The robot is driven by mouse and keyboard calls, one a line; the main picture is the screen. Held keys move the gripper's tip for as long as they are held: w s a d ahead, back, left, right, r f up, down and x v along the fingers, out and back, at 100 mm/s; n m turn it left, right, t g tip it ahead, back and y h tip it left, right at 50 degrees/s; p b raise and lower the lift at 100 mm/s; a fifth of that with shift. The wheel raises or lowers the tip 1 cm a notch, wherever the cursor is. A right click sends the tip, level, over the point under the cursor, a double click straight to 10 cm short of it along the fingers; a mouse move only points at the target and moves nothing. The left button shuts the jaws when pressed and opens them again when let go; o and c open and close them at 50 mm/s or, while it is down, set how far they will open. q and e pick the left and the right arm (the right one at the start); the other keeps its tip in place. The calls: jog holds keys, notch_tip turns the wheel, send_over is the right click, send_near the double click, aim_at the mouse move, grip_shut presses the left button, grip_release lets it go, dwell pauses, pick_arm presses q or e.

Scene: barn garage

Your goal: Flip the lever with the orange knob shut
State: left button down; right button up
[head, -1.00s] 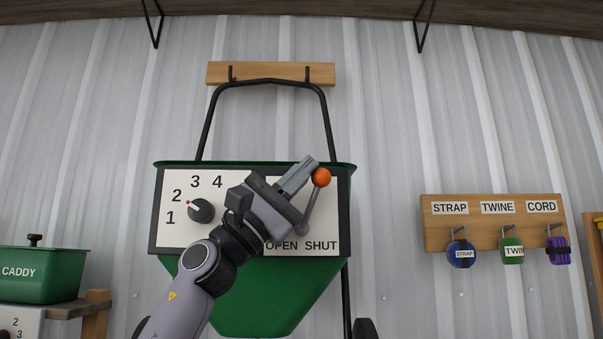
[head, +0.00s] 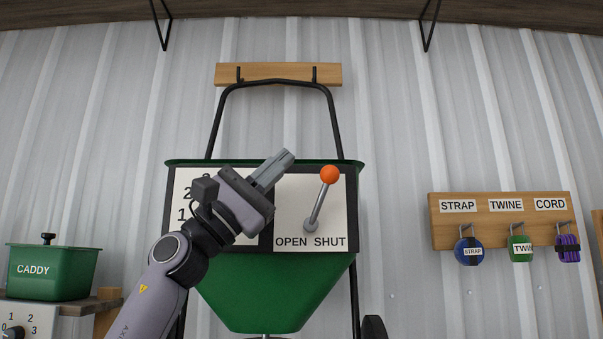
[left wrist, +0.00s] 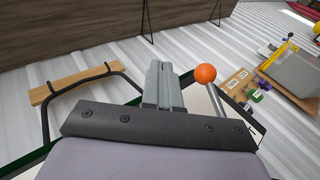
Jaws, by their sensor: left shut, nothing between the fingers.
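The lever (head: 319,204) with the orange knob (head: 330,174) stands on the white panel of a green spreader. It leans to the right, toward the SHUT label (head: 330,242); the OPEN label (head: 291,242) is left of its base. My left gripper (head: 287,157) is shut and empty, up and left of the lever, with a gap to the knob. In the left wrist view the closed fingers (left wrist: 162,72) are left of the orange knob (left wrist: 205,74) and apart from it. My right gripper is not in view.
A dial with numbers is largely hidden behind my left arm. The green hopper (head: 270,290) hangs from a wooden rail (head: 278,74). A green caddy (head: 52,274) stands at left. A board (head: 440,235) with strap, twine and cord hangs at right.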

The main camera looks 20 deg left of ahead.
pick_arm(q)
jog(key=s+a+b, duration=0.1)
jog(key=s+a, duration=0.3)
jog(key=a, duration=0.4)
jog(key=shift+r+b, duration=0.2)
jog(key=shift+b, duration=0.1)
